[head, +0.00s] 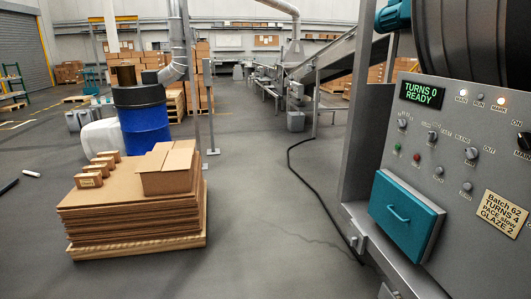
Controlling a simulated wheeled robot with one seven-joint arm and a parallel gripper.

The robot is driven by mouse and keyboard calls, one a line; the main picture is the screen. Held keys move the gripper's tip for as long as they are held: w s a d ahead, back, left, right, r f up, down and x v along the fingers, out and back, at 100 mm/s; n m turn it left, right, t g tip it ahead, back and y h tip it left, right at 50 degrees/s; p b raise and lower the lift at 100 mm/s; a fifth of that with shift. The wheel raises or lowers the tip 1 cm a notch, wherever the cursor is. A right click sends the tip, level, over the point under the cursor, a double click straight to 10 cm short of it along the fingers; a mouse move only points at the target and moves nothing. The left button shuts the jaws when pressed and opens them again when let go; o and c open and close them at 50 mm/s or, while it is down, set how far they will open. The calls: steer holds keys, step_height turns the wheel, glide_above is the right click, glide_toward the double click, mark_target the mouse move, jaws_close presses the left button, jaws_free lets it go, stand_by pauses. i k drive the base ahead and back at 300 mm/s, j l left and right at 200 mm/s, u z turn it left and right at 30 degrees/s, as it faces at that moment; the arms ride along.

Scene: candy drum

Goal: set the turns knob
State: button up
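The grey control panel (455,112) of the drum machine stands at the right of the head view. Its display (423,94) reads "TURNS 0 READY". A yellow note (501,213) reads "Batch 62, TURNS 4, PACE slow, GLAZE 2". My gripper is not in view.
A green button (397,148) and a red button (416,157) sit near the knobs. A dark main switch (524,140) is at the right edge. A teal drawer (402,218) juts out below. A cardboard stack (130,222) stands left; the floor between is clear except a black cable (318,195).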

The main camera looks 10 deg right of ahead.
mark_target(403, 123)
steer(key=i, duration=1.9)
